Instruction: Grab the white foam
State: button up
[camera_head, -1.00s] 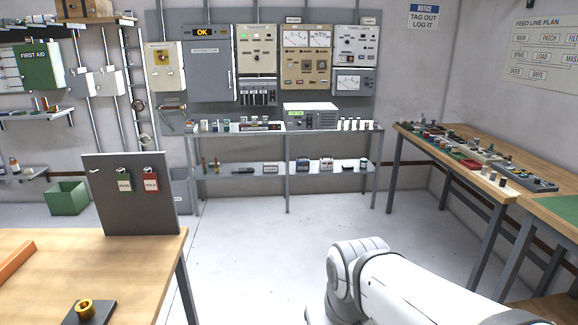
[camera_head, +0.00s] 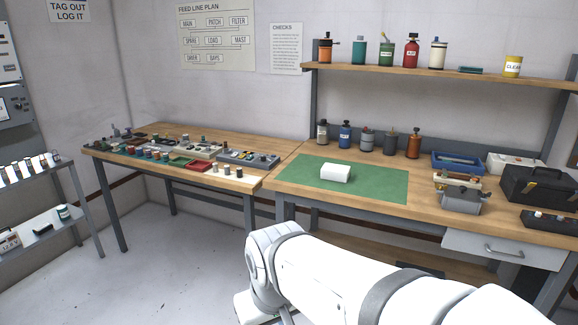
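A small white block, which looks like the white foam (camera_head: 335,173), lies on a green mat (camera_head: 385,187) on the wooden workbench to the right of centre. Nothing touches it or covers it. My white arm reaches across the lower part of the view, in front of the bench and below the mat.
A second wooden table (camera_head: 160,134) with small parts and trays stands left of the bench. A blue tray (camera_head: 459,161), a grey vise-like device (camera_head: 460,195) and a black toolbox (camera_head: 538,187) stand right of the mat. A shelf (camera_head: 440,73) with bottles hangs above.

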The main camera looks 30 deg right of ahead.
aim_at(330, 172)
jog(key=z, duration=0.85)
jog(key=i, duration=1.45)
jog(key=z, duration=0.5)
jog(key=i, duration=0.75)
jog(key=z, duration=0.25)
